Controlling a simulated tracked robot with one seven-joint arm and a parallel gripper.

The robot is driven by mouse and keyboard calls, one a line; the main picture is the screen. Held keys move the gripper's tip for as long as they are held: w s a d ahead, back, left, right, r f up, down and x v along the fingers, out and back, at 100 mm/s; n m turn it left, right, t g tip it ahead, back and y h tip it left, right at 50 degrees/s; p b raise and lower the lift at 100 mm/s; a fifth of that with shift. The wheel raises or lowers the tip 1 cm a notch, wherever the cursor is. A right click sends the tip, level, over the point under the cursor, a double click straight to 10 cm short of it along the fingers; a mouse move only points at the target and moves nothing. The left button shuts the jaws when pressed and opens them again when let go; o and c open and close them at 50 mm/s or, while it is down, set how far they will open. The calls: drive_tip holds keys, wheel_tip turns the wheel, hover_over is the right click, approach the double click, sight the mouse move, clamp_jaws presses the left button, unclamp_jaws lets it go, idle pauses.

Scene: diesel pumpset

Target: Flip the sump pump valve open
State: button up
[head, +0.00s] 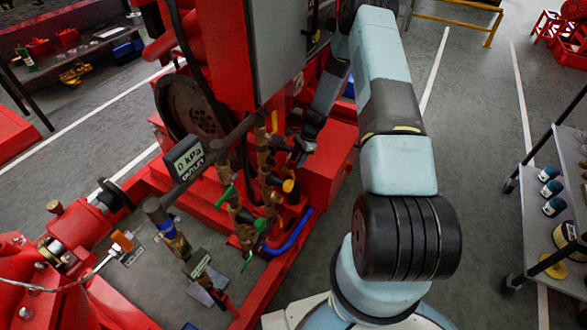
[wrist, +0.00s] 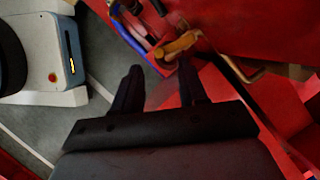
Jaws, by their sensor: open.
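A cluster of brass valves (head: 266,190) stands on the red pump frame, with green, yellow and blue handles. No readable label shows which one is the sump pump valve. My gripper (head: 300,145) is just right of the upper valves, partly hidden by my own arm. In the wrist view my gripper (wrist: 160,84) is open, its two dark fingers apart with nothing between them. A blue handle (wrist: 130,38) lies further up and left.
The red pump housing (head: 330,150) is close around my gripper. A gauge reading "0 kPa OUTLET" (head: 186,160) stands left of the valves. A shelf cart (head: 545,190) with cans is at the right.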

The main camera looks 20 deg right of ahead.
sight(292, 171)
drive_tip(key=shift+x, duration=2.7)
clamp_jaws()
